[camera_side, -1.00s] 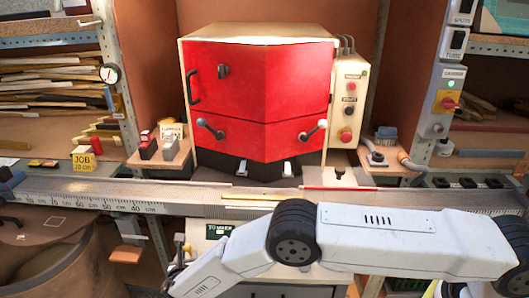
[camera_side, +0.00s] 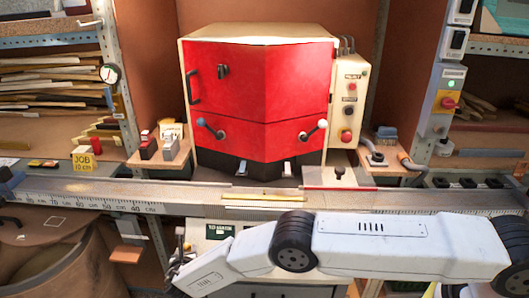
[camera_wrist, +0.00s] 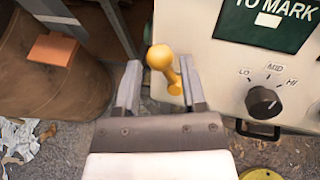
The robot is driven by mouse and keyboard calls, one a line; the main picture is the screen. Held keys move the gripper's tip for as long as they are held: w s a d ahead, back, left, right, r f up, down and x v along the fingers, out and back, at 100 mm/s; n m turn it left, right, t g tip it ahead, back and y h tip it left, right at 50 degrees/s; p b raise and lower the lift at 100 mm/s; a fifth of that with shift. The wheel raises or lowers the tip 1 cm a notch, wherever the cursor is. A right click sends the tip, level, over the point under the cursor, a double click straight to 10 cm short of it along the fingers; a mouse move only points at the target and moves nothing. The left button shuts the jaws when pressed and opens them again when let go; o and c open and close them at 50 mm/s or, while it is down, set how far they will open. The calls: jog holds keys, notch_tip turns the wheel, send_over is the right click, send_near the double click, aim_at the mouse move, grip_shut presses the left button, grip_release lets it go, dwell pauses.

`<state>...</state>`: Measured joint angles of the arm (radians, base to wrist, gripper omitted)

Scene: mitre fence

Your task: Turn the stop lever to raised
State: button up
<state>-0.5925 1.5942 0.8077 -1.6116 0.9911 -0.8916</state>
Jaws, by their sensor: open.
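A lever with a round yellow knob (camera_wrist: 160,57), probably the stop lever, shows in the wrist view beside the pale cabinet's left edge. Its short yellow stem runs down and right from the knob. My gripper (camera_wrist: 160,72) is open, with one finger on each side of the lever in the picture. I cannot tell whether either finger touches it. In the side view my gripper (camera_side: 178,262) is at the lower left, below the long ruled fence (camera_side: 110,199). The lever is too small to make out there.
A pale panel with a LO/MID/HI dial (camera_wrist: 262,101) and a green sign (camera_wrist: 285,17) is right of the gripper. A brown bin (camera_wrist: 45,95) stands left. The red-fronted machine (camera_side: 262,95) with knobbed handles stands behind the fence.

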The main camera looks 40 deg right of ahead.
aim_at(187, 249)
jog(key=shift+x, duration=1.45)
grip_shut()
